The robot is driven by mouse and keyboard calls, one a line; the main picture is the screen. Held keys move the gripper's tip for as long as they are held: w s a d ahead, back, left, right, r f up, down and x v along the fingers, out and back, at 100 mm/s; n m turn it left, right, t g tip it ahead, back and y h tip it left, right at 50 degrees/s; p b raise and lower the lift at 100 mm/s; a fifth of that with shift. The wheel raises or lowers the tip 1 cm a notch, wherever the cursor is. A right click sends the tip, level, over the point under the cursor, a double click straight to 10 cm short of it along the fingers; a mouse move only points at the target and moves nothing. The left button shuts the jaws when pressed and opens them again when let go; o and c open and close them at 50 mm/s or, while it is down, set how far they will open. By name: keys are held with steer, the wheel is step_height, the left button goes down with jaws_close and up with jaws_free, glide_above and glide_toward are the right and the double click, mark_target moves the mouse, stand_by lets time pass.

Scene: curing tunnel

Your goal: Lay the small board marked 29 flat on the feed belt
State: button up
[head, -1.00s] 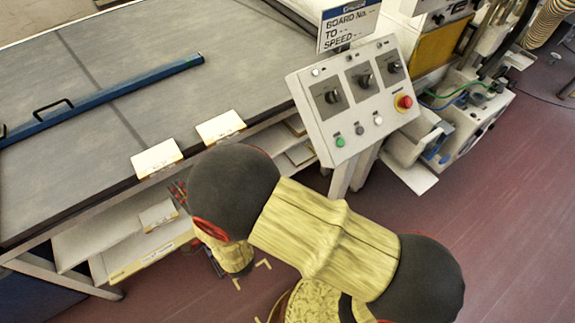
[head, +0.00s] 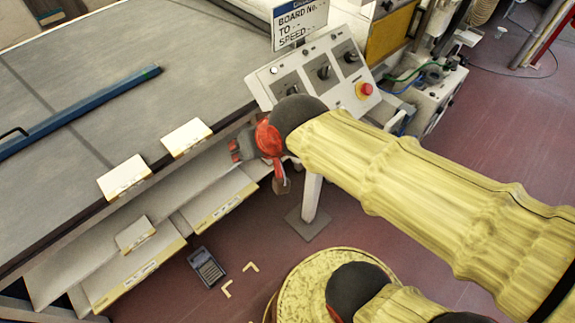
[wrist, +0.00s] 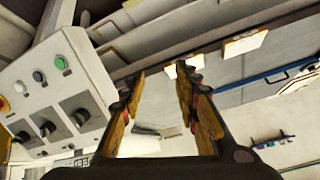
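The feed belt (head: 190,55) is a wide grey surface at the upper left of the head view. Two small cream boards lie at its front edge, a right one (head: 187,137) and a left one (head: 124,177). A smaller cream board (head: 135,233) lies on the shelf below. I cannot read a number on any of them. My gripper (head: 238,151) is at the right of the right board, by the control panel, partly hidden by my arm. In the wrist view, my gripper (wrist: 160,72) has its fingers apart with nothing between them.
The control panel (head: 315,78) with knobs and a red button stands close behind my gripper. A blue bar (head: 80,112) crosses the belt. Pale trays (head: 220,200) sit under the belt edge. A dark keypad-like device (head: 206,267) lies on the red floor.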

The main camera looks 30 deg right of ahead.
steer(key=s+d+g, duration=0.1)
steer(key=s+d, duration=0.1)
steer(key=s, duration=0.2)
steer(key=s+d+r+n+h, duration=0.1)
steer(key=s+d, duration=0.1)
steer(key=s, duration=0.3)
steer(key=shift+s+d+n+g, duration=0.2)
steer(key=shift+d+n+g, duration=0.1)
steer(key=shift+g, duration=0.1)
steer(key=shift+o, duration=0.5)
steer(key=shift+r, duration=0.1)
stand_by(0.9)
